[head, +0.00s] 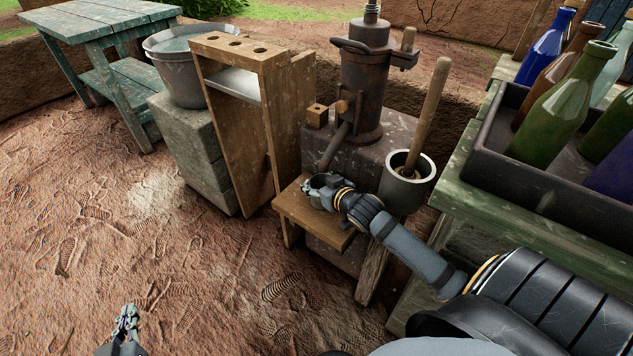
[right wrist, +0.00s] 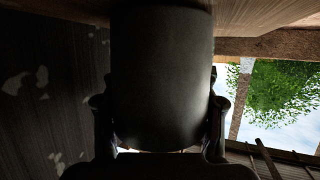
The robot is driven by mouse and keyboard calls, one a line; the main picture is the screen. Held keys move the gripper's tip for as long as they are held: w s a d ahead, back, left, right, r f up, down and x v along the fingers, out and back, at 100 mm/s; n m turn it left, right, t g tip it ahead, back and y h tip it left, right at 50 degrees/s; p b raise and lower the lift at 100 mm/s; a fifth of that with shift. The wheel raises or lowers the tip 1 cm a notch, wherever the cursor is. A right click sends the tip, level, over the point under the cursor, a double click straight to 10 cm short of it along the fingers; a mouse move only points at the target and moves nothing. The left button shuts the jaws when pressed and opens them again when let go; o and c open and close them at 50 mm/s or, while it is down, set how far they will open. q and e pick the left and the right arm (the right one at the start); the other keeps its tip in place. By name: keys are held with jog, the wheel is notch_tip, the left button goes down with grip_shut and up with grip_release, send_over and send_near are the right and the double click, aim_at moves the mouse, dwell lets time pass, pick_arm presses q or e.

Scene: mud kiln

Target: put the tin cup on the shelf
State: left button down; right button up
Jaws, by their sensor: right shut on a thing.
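The tin cup shows in the right wrist view as a dark grey cylinder (right wrist: 160,75) filling the middle between the fingers. My right gripper (head: 322,188) is shut on it, low over the small wooden shelf (head: 293,212) in front of the iron press. In the head view the cup is largely hidden by the gripper and hard to make out. In the wrist view a wooden surface (right wrist: 265,14) lies close to the cup's upper picture end; I cannot tell whether they touch. My left gripper (head: 127,318) is far off at the lower left over bare ground, apparently empty.
A rusty iron press (head: 364,85) stands behind the shelf, with a mortar and pestle (head: 410,175) to its right. A wooden rack (head: 238,125) stands left, beside a metal bucket (head: 186,75). A bottle tray (head: 540,195) is at right. The ground at left is clear.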

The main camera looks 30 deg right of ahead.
jog(key=shift+f, duration=0.15)
jog(key=o, duration=1.5)
jog(key=shift+c, duration=0.2)
